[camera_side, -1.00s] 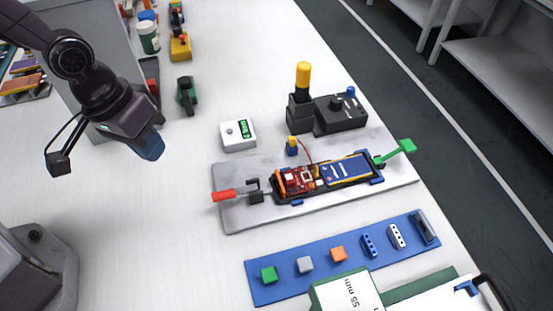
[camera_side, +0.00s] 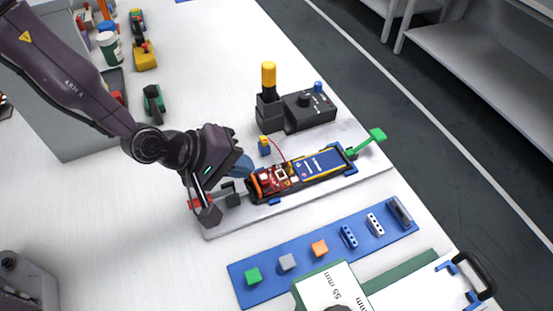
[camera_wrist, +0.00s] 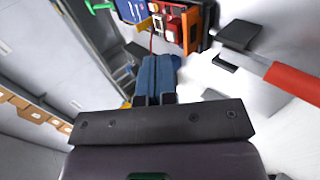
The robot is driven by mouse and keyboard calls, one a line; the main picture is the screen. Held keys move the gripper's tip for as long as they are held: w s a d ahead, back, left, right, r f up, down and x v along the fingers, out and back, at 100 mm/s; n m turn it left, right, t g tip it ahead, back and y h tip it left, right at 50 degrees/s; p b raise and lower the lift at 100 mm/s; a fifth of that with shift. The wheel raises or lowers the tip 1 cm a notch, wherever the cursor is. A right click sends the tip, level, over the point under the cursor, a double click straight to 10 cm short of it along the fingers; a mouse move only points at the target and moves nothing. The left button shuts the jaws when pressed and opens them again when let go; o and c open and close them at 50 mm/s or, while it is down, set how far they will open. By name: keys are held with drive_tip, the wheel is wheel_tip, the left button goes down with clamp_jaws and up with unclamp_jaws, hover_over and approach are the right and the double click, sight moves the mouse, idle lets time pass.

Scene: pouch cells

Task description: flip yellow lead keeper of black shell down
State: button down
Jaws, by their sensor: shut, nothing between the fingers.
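The black shell (camera_side: 255,196) lies on a pale plate. It holds a red circuit board (camera_side: 274,181) and a blue pouch cell (camera_side: 322,165). A small yellow piece (camera_side: 290,168) shows between board and cell; I cannot tell whether it is the lead keeper or how it is tilted. An orange bar (camera_side: 253,186) stands at the shell's left end, seen also in the wrist view (camera_wrist: 187,35). My gripper (camera_side: 242,166) is shut and empty, just behind that end. Its blue fingers (camera_wrist: 156,72) point toward the shell in the wrist view. I cannot tell whether they touch anything.
A red-handled clamp (camera_wrist: 290,81) is at the plate's left end, partly behind my wrist. A green lever (camera_side: 376,136) is at the right end. A blue parts strip (camera_side: 300,279) lies in front.

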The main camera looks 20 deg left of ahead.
sight(289, 164)
drive_tip(key=x, duration=0.4)
drive_tip(key=shift+s, duration=0.1)
drive_tip(key=shift+w+d, duration=0.8)
drive_tip(key=shift+w, duration=0.1)
drive_tip(key=shift+w+d, duration=0.45)
drive_tip(key=shift+w, duration=0.05)
drive_tip(key=shift+w+d+r+g+y, duration=0.15)
drive_tip(key=shift+w+d+g+y, duration=0.15)
drive_tip(key=shift+g+y, duration=0.3)
